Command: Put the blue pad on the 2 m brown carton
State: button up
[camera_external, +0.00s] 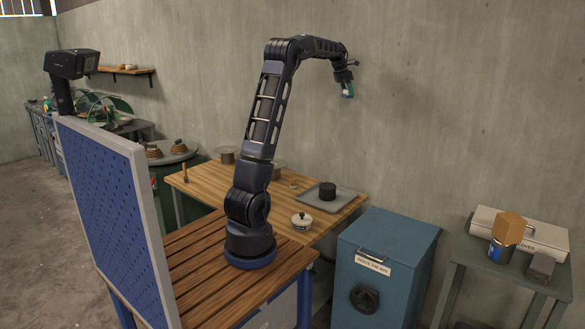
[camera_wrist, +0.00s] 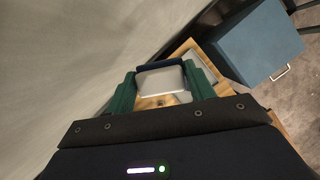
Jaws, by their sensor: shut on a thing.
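My gripper (camera_external: 347,89) is high in the air in front of the wall, to the right of my arm's upright links. In the wrist view its green fingers (camera_wrist: 161,90) are shut on a pale grey block with a dark blue far edge (camera_wrist: 160,81). This looks like the blue pad, but its full shape is hidden by the fingers. A brown six-sided piece (camera_external: 509,226) sits on top of a dark can with a blue label, on the small table at the right. I cannot read a 2 m mark on it or tell whether it is the carton.
A wooden table (camera_external: 340,217) below holds a grey tray (camera_external: 315,201) with a dark round piece, and a white lidded pot (camera_external: 301,221). A blue cabinet (camera_external: 390,255) stands right of it. The small table (camera_external: 460,258) also holds a pale case (camera_external: 545,240) and a grey block (camera_external: 541,266).

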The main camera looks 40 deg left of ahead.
jog(key=d+m+g+h, duration=0.1)
jog(key=d+m, duration=0.4)
jog(key=d, duration=2.2)
jog(key=m+g, duration=0.5)
jog(key=m, duration=0.6)
send_over(517, 219)
jog(key=a, duration=0.2)
notch_tip(517, 219, down, 3)
jog(key=shift+h, duration=0.5)
jog(key=f, duration=1.9)
jog(key=shift+w+d+f, duration=0.25)
jog(key=shift+w+f, duration=0.05)
jog(key=shift+f, duration=0.1)
jog(key=o, duration=0.9)
jog(key=shift+o, duration=0.2)
